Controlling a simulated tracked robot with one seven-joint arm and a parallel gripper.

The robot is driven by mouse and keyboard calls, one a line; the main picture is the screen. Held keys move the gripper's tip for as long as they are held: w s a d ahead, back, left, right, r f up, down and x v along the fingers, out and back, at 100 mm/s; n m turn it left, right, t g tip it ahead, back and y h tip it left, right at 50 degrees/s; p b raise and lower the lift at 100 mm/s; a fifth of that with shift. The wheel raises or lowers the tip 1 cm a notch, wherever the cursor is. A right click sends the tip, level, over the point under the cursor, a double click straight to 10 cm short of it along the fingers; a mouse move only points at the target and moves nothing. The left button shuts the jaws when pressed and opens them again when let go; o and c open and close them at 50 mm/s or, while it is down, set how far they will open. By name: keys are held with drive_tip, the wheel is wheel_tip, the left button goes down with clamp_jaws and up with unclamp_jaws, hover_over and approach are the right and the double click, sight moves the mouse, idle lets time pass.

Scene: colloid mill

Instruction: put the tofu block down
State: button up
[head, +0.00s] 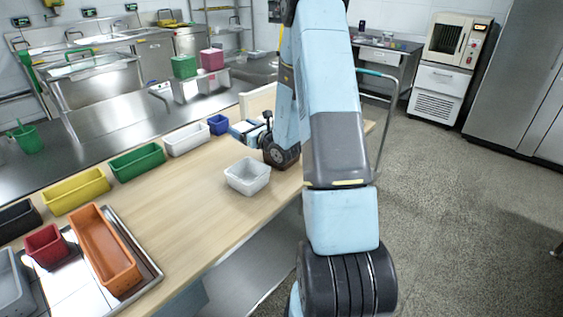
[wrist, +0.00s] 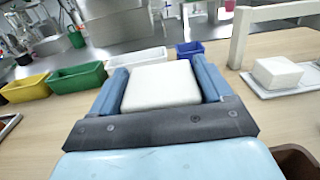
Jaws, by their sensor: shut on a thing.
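My gripper (wrist: 161,90) is shut on a white tofu block (wrist: 161,86), which sits between its two blue fingers in the wrist view. In the head view my gripper (head: 245,130) is over the far part of the wooden table (head: 190,210), partly hidden by my arm. The held block is hard to make out there. A second white block (wrist: 277,72) rests on a white tray (wrist: 290,88) to the right in the wrist view. I cannot tell how high the held block is above the table.
A white square bin (head: 247,176) stands on the table near my arm. White (head: 187,138), blue (head: 218,124), green (head: 137,161) and yellow (head: 76,190) bins line the far edge. An orange bin (head: 104,250) and a red bin (head: 46,246) sit on a metal tray. The table's middle is clear.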

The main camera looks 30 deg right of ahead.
drive_tip(key=s+d+r+y, duration=0.1)
drive_tip(key=s+d+r, duration=0.3)
drive_tip(key=s+d, duration=0.5)
drive_tip(key=s+d+r, duration=0.5)
drive_tip(key=s+d, duration=0.2)
drive_tip(key=s, duration=0.4)
drive_tip(key=w+a+f, duration=0.3)
drive_tip(key=w+f, duration=1)
drive_tip(key=shift+w+a+n+g, duration=0.25)
drive_tip(key=shift+a+n+g, duration=0.05)
drive_tip(key=shift+a+n, duration=0.1)
drive_tip(key=shift+f, duration=0.7)
drive_tip(key=o, duration=0.7)
drive_tip(key=shift+r, duration=0.1)
